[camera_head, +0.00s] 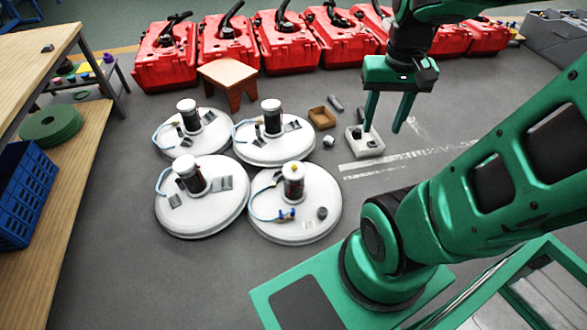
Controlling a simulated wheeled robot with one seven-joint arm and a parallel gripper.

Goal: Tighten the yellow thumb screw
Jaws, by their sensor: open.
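A small yellow part (294,164), which looks like the yellow thumb screw, sits on top of the dark upright cylinder (293,187) on the front right white round tank lid (320,226). Its exact shape is too small to tell. My gripper (382,131) is open and empty, fingers pointing down. In the picture it is up and to the right of the yellow part, clearly apart from it.
Three similar lids carry white-capped cylinders, one of them at back right (272,151). A white box (365,142) shows by my fingers, near a small brown tray (322,117). A reddish stool (229,77) and red cases (284,41) stand behind.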

